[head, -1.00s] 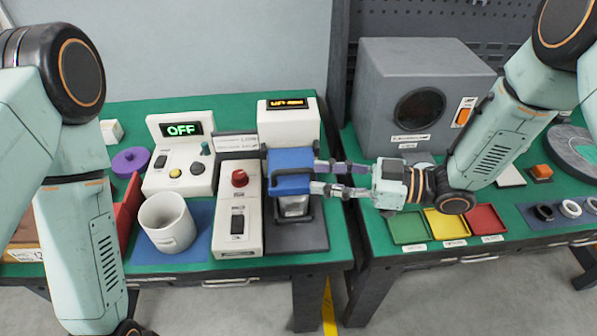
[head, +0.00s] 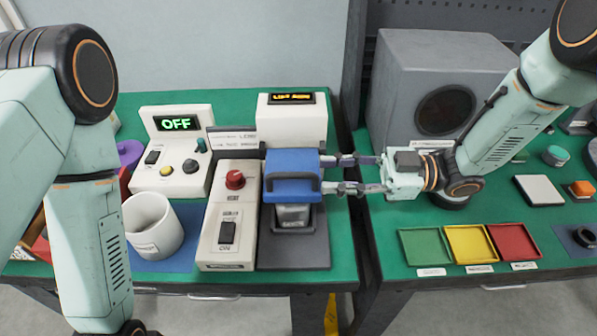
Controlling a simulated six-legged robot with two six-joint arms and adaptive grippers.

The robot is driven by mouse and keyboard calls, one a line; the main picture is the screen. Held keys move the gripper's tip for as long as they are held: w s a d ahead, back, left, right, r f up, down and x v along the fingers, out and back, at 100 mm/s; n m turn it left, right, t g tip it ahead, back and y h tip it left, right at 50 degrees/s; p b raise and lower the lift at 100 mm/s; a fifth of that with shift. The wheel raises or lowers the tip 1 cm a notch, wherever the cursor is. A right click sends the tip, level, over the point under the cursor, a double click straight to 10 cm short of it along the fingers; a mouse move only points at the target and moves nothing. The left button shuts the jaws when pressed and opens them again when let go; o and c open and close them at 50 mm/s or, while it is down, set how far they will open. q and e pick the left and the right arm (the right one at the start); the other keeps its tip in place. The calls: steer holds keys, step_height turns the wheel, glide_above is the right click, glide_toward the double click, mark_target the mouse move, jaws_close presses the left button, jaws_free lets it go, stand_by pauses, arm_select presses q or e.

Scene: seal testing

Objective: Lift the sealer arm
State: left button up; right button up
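The sealer's blue arm (head: 291,163) with its dark handle sits over a dark base (head: 305,249) on the left bench. A metal block (head: 292,215) shows under the blue part. My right gripper (head: 324,174) comes in from the right, with its two fingers spread apart. The fingertips are at the right side of the blue arm, by the end of the handle. Whether they touch it I cannot tell. My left arm's links show at the left, but its gripper is out of view.
A switch box with a red knob (head: 235,180), a white mug (head: 152,225) and a box reading OFF (head: 176,124) stand left of the sealer. A white box with an amber display (head: 292,125) is behind. Green, yellow and red trays (head: 425,246) lie on the right bench.

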mark_target(312, 176)
steer(key=a, duration=0.6)
steer(key=shift+a, duration=0.3)
steer(key=shift+s+a+r, duration=0.1)
steer(key=shift+s+a, duration=0.15)
steer(key=shift+w+a, duration=0.1)
steer(key=shift+a, duration=0.1)
steer(key=shift+w, duration=0.15)
steer(key=shift+c, duration=1.2)
steer(key=shift+d, duration=0.15)
steer(key=shift+c, duration=1.4)
jaws_close()
